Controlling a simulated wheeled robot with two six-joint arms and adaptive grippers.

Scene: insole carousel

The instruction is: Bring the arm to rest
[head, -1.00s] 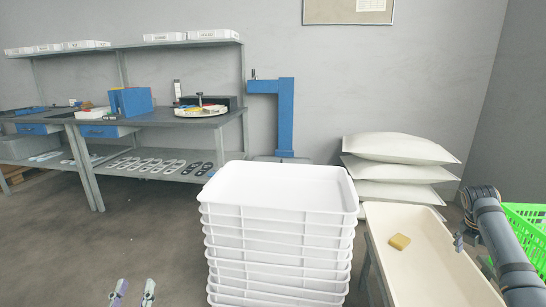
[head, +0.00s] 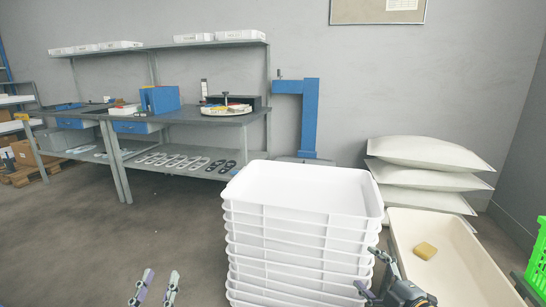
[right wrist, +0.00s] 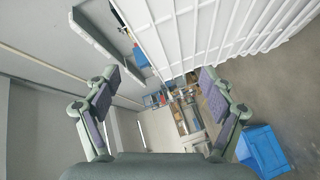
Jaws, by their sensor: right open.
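My right gripper (head: 368,272) is low in the head view, in front of the right edge of the stack of white trays (head: 296,238) and left of the cream tub (head: 470,262). In the right wrist view its two fingers (right wrist: 160,88) are spread wide with nothing between them. My left gripper (head: 160,277) shows at the bottom edge left of the stack. Its two fingertips are apart and nothing is between them. The rest of my left arm is out of view.
A yellow sponge-like block (head: 425,251) lies in the tub. White sacks (head: 425,177) are piled behind it, and a green crate (head: 537,262) is at the right edge. A workbench (head: 190,118) stands at the back left. The floor (head: 75,240) before it is clear.

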